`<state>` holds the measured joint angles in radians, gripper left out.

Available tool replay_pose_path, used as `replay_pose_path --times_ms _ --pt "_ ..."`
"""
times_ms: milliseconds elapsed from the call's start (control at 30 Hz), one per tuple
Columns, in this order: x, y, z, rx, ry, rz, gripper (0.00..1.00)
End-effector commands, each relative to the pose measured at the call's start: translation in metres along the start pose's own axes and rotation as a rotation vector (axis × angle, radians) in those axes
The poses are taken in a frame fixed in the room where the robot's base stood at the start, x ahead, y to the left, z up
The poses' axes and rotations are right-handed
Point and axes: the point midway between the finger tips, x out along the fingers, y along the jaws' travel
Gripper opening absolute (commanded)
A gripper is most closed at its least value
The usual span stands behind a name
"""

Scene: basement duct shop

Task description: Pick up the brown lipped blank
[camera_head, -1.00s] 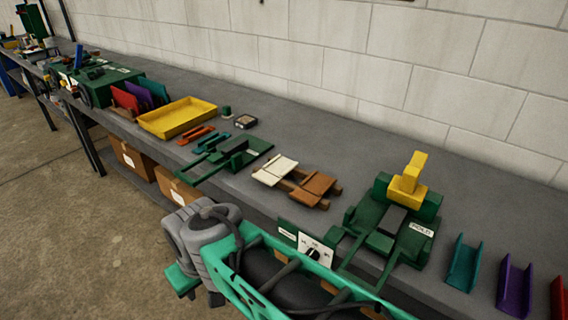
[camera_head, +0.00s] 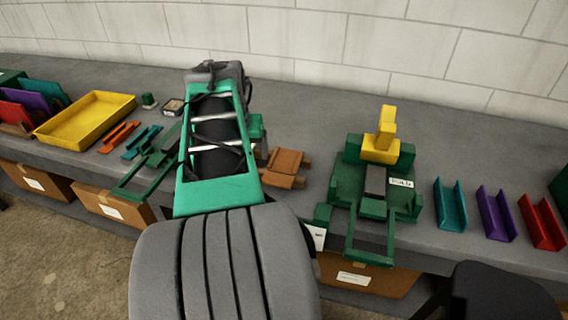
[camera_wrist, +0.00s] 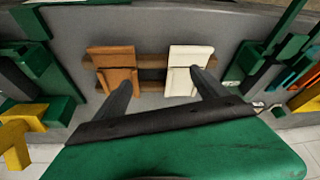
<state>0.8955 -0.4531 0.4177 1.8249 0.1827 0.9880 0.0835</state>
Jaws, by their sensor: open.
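The brown lipped blank (camera_head: 285,162) lies on wooden strips on the grey bench, just right of my arm in the head view. In the wrist view the brown lipped blank (camera_wrist: 114,58) is at upper left, and a cream lipped blank (camera_wrist: 187,72) is to its right on the same wooden strips (camera_wrist: 152,74). My gripper (camera_wrist: 161,76) is open and empty. Its left fingertip appears near the brown blank's lower right edge, its right one over the cream blank; contact cannot be told. My arm hides the cream blank in the head view.
A green fixture (camera_head: 345,190) with a yellow block (camera_head: 380,150) stands to the right. Teal (camera_head: 450,205), purple (camera_head: 496,213) and red (camera_head: 541,223) channels lie beyond it. A yellow tray (camera_head: 88,118) is at left. The bench behind the brown blank is clear.

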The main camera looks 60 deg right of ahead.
Motion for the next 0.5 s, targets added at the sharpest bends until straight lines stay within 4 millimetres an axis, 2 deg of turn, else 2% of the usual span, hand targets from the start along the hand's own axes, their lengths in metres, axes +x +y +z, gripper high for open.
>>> replay_pose_path --times_ms 33,100,167,233,500 --pt "0.005 0.035 -0.014 0.096 0.006 0.035 0.88" --pt "0.005 0.068 -0.026 0.186 0.015 0.067 0.94" --pt "0.005 0.084 -0.031 0.229 0.019 0.083 0.99" --pt "0.011 0.093 -0.033 0.25 0.018 0.091 1.0" --pt "0.048 0.098 -0.032 0.251 0.017 0.091 1.0"
